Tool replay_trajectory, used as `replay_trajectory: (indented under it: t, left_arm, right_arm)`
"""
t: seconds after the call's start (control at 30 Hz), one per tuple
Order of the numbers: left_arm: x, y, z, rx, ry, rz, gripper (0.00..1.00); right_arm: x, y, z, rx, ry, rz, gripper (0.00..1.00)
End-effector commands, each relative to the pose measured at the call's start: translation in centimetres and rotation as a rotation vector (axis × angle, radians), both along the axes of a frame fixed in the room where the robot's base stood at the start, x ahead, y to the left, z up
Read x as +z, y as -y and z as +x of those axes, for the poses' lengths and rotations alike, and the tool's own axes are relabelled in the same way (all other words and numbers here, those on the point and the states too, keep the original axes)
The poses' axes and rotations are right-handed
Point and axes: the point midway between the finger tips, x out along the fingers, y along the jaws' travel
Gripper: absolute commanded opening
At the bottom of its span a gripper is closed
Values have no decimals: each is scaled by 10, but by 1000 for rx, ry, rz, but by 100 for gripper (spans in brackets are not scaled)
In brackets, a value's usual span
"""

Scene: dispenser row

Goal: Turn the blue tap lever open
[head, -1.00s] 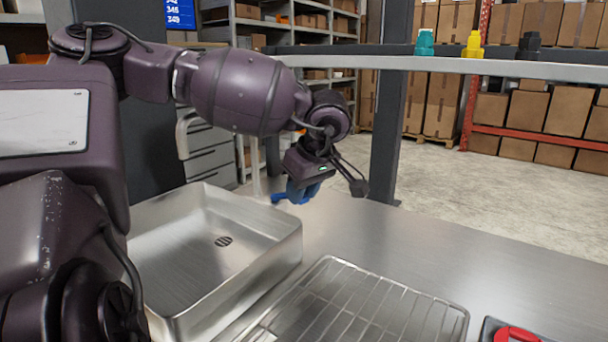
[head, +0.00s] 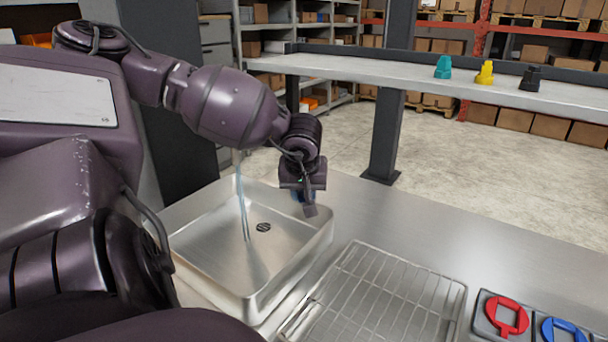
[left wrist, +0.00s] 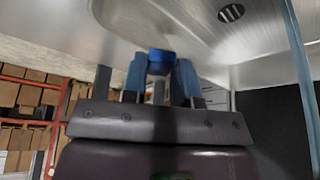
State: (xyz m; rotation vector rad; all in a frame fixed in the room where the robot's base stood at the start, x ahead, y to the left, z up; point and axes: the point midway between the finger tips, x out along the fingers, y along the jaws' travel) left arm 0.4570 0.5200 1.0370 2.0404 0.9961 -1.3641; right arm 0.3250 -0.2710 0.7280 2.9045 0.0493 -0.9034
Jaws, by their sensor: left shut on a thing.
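My left gripper (head: 307,200) is beside the right rear edge of the steel sink (head: 318,245), pointing down. In the left wrist view its two blue fingers (left wrist: 161,78) are shut on the blue tap lever (left wrist: 161,60), whose rounded end shows between them. In the head view the lever is mostly hidden by the gripper. A thin stream of water (head: 241,205) falls into the sink left of the gripper; it also shows in the left wrist view (left wrist: 299,75). The tap's body and spout are hidden behind my arm. My right gripper is not in view.
A wire rack (head: 385,300) lies on the counter right of the sink. A red ring-shaped piece (head: 507,317) and a blue one (head: 563,331) are at the lower right. A raised shelf (head: 400,83) holds teal, yellow and black pieces. The counter behind the rack is clear.

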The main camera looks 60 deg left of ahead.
Motion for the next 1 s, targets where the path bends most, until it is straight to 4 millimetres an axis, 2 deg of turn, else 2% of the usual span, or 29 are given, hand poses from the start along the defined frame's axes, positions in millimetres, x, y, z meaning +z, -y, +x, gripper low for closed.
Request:
replay_trajectory:
  t: [0.03, 0.3, 0.77, 0.8, 0.93, 1.0]
  left_arm:
    - [4, -1, -2, -19, 4, 0, 0]
    - [1, -5, -6, -86, 1, 1, 0]
    - [0, -6, -6, -96, 1, 1, 0]
    - [0, -6, -6, -95, 1, 0, 33]
    - [0, -6, -6, -95, 1, 0, 53]
    - [0, -6, -6, -95, 0, 1, 53]
  right_arm:
    - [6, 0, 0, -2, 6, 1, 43]
    - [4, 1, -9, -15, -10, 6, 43]
    - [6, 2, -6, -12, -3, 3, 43]
    - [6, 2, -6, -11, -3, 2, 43]
    - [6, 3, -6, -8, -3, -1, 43]
    - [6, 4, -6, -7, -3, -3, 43]
